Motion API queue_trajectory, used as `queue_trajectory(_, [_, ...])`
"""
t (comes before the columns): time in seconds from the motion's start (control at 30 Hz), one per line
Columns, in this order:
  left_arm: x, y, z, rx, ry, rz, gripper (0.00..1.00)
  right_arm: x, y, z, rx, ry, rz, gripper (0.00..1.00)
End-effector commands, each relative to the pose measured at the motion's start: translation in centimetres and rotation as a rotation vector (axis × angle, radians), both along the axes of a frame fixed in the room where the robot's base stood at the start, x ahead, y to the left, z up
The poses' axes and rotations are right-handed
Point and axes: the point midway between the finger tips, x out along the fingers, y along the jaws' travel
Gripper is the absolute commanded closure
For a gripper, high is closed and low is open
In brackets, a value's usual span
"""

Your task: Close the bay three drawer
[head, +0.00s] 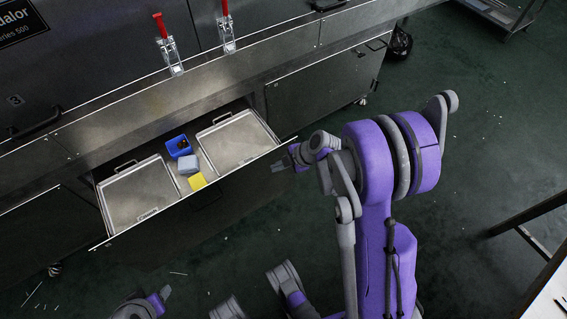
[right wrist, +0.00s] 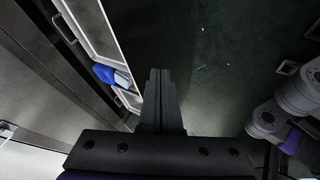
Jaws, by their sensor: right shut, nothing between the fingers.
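The bay three drawer (head: 222,178) stands pulled out below the grey dryer front, which has a "3" mark above its left part. Two metal trays lie in it, a left tray (head: 140,193) and a right tray (head: 236,141), with small items between them. The drawer also shows at the upper left in the right wrist view (right wrist: 112,52). My right gripper (head: 279,167) is at the right end of the drawer's front edge, shut and empty; contact cannot be told. Its closed fingers show in the right wrist view (right wrist: 159,82). My left gripper (head: 163,293) is low at the bottom edge, away from the drawer.
A blue box (head: 179,146), a grey block (head: 188,164) and a yellow block (head: 197,181) sit between the trays. Red-handled clamps (head: 163,40) stand on the dryer. A table (head: 545,285) is at the lower right. Green floor before the drawer is mostly clear, with small scraps.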

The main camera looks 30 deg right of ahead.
Motion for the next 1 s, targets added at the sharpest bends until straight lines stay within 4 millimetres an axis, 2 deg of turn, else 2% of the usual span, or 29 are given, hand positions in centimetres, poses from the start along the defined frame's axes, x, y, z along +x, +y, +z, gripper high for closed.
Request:
queue_trajectory(0.03, [0.1,0.0,-0.7,0.000,0.002,0.000,0.50,0.6,0.6,-1.3,0.001,0.002,0.004,1.00])
queue_trajectory(0.17, [0.2,0.0,-1.5,0.000,0.005,0.000,0.50,1.9,1.4,-3.1,0.000,0.001,0.002,1.00])
queue_trajectory(0.3, [0.2,0.0,-1.6,0.000,0.005,0.000,0.50,4.0,1.2,-2.6,0.000,0.001,0.001,1.00])
queue_trajectory(0.43, [0.2,0.0,-1.8,0.000,0.006,0.000,0.50,5.1,1.2,-2.6,-0.001,0.000,0.000,1.00])
queue_trajectory(1.0, [0.2,0.0,-1.8,0.000,0.006,0.000,0.50,5.9,1.2,-2.5,-0.001,0.000,0.000,1.00])
